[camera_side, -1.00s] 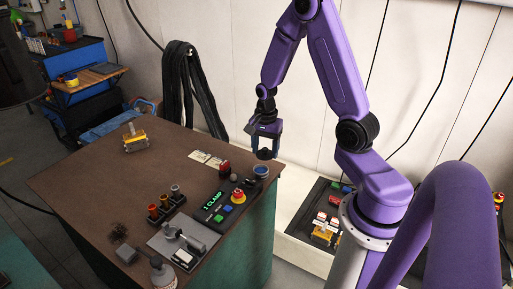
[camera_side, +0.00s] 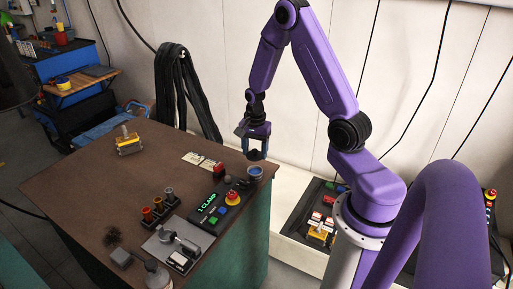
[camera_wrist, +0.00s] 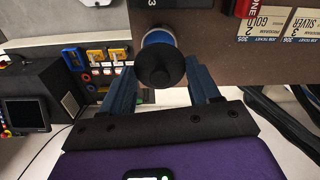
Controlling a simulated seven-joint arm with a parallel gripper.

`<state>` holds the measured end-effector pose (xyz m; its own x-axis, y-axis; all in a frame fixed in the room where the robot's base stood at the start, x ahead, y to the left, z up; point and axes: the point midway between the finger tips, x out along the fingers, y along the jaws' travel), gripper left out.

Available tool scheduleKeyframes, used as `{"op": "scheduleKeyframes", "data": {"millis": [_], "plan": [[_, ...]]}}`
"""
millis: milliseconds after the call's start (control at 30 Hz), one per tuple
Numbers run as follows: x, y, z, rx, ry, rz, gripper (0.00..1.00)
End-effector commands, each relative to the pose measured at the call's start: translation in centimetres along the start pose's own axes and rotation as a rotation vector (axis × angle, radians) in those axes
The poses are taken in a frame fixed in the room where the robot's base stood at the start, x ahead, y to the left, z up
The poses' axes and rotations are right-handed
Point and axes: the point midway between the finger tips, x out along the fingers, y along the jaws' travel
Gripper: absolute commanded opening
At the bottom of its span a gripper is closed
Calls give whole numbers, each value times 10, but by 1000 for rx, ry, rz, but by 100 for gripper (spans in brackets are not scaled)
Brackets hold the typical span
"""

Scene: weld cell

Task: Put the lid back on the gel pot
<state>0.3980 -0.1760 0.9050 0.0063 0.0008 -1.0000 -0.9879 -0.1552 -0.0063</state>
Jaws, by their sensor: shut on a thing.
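The gel pot (camera_side: 255,173), a small blue round pot, stands at the table's right back corner. In the wrist view its blue side (camera_wrist: 158,37) shows partly behind the lid. The lid (camera_wrist: 160,66) is a black disc with a round knob, held between my fingertips. My gripper (camera_side: 256,156) points down over the pot, shut on the lid; its two blue fingers also show in the wrist view (camera_wrist: 160,75). The lid looks just above the pot; whether they touch, I cannot tell.
A red emergency button (camera_side: 233,198) and a clamp control panel (camera_side: 209,207) stand close to the pot. Job ticket cards (camera_side: 202,161) lie to its left. A rack of small cups (camera_side: 157,208) and a yellow block (camera_side: 129,145) are farther left. The table edge is close.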

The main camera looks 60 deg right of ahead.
Motion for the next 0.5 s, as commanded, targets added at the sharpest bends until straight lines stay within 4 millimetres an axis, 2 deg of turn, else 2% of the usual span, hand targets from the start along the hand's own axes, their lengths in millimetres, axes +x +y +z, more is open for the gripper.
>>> {"op": "scheduleKeyframes", "data": {"millis": [500], "plan": [[43,1,0,1,-1,2,33]]}}
